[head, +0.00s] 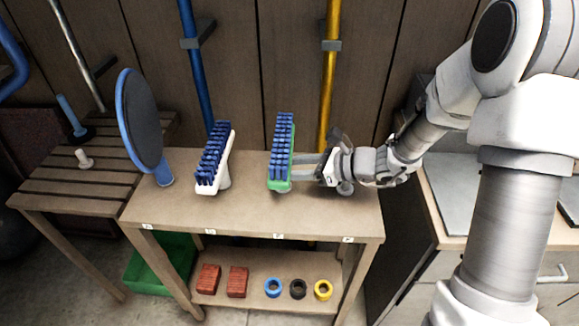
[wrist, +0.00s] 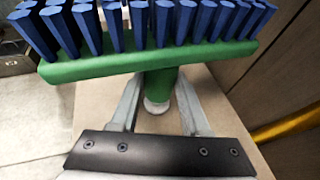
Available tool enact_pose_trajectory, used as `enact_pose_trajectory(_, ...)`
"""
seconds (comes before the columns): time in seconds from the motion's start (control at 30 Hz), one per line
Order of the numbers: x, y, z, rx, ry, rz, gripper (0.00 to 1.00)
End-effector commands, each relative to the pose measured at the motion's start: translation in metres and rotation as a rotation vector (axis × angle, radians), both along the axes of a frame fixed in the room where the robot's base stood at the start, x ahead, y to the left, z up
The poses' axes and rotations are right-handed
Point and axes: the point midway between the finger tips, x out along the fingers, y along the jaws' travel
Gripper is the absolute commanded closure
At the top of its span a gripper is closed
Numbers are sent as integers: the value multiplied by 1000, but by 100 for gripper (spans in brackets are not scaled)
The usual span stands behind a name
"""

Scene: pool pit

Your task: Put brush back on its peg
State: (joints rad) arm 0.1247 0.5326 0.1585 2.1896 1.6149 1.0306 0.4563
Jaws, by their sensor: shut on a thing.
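A green brush with blue bristles (head: 281,150) stands upright over the wooden table (head: 245,215), right of its middle. My gripper (head: 303,168) reaches it from the right and is shut on its green handle. In the wrist view, the brush's green back (wrist: 120,66) spans the top and the handle (wrist: 160,84) is between my fingers. A pale round piece (wrist: 155,106) shows at the handle's foot; I cannot tell whether it is a peg or whether the brush is seated. A grey knob-like piece (head: 345,188) shows on the table below my gripper.
A white brush with blue bristles (head: 213,160) and a round blue-rimmed paddle (head: 140,120) stand to the left. Blue (head: 196,75) and yellow (head: 329,75) poles stand behind the table. A slatted bench (head: 75,190) adjoins at left. Red blocks and coloured rings lie on the lower shelf (head: 260,262).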

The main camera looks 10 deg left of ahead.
Motion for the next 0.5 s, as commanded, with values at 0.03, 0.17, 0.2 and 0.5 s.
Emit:
enact_pose_trajectory(0.03, 0, 0, -1, 1, -1, 0, 100)
enact_pose_trajectory(0.17, 0, 0, -5, 1, 0, 0, 100)
enact_pose_trajectory(0.2, 0, 0, -7, 1, 0, 0, 100)
enact_pose_trajectory(0.5, 0, 0, -16, 1, 0, 0, 100)
